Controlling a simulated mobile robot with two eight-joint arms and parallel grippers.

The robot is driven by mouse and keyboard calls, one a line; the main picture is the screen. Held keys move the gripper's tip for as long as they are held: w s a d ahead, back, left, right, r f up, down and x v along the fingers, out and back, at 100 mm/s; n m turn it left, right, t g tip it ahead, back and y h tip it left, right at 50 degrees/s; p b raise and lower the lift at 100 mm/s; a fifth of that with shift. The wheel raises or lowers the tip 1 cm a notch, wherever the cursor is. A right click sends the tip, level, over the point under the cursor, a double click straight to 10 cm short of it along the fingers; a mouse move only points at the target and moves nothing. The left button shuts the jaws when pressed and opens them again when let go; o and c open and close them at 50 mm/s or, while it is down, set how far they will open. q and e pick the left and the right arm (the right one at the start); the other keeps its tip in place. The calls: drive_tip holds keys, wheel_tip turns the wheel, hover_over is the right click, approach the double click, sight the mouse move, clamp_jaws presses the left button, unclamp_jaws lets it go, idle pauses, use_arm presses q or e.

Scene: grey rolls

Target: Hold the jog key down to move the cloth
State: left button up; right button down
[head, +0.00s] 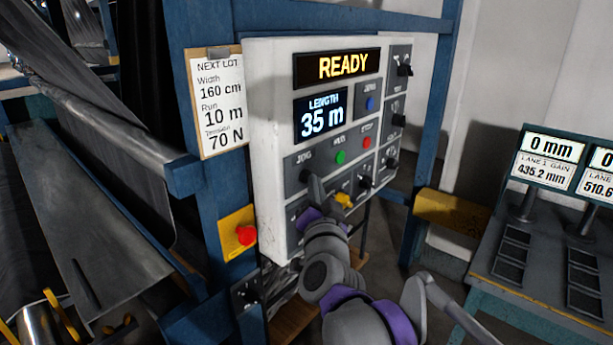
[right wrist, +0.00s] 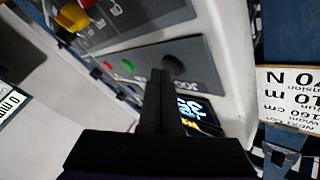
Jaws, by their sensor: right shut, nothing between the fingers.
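The jog key (right wrist: 174,66) is a dark round button on the grey plate of the white control panel (head: 272,130). The JOG label shows in the head view, where my gripper hides the key itself. My right gripper (head: 313,187) is shut and empty, its tips at the key; it also shows in the right wrist view (right wrist: 160,75). I cannot tell whether the tips touch or press the key. The panel's displays read READY (head: 342,66) and LENGTH 35 m (head: 321,117). Dark cloth (head: 110,90) hangs over the machine at left. My left gripper is out of view.
Green (head: 340,157) and red (head: 366,142) buttons sit right of the jog key, with a yellow-handled switch (head: 343,199) below. A red emergency button (head: 246,235) and a lot card (head: 218,104) are at left. A bench with gauge displays (head: 549,147) stands at right.

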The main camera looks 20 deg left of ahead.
drive_tip(key=shift+s+d, duration=0.2)
drive_tip(key=shift+d, duration=0.25)
drive_tip(key=d, duration=0.1)
drive_tip(key=s+d+p, duration=0.1)
drive_tip(key=d, duration=0.2)
drive_tip(key=shift+s+d+p, duration=0.3)
drive_tip(key=shift+d, duration=0.05)
idle(0.3)
drive_tip(key=s+d+f+g+h, duration=0.2)
drive_tip(key=s+d+f+g, duration=0.2)
drive_tip(key=s+d+f, duration=0.4)
drive_tip(key=s+d+f+n+g+h, duration=0.1)
drive_tip(key=s+d+f+g+h, duration=0.2)
drive_tip(key=s+d+f, duration=0.5)
drive_tip(key=s+d+f+n+g+h, duration=0.1)
drive_tip(key=s+d+f+g+h, duration=0.2)
drive_tip(key=s+d+f, duration=0.6)
drive_tip(key=d+f+g, duration=0.2)
drive_tip(key=d+f, duration=0.4)
drive_tip(key=f, duration=0.3)
drive_tip(key=shift+f, duration=0.4)
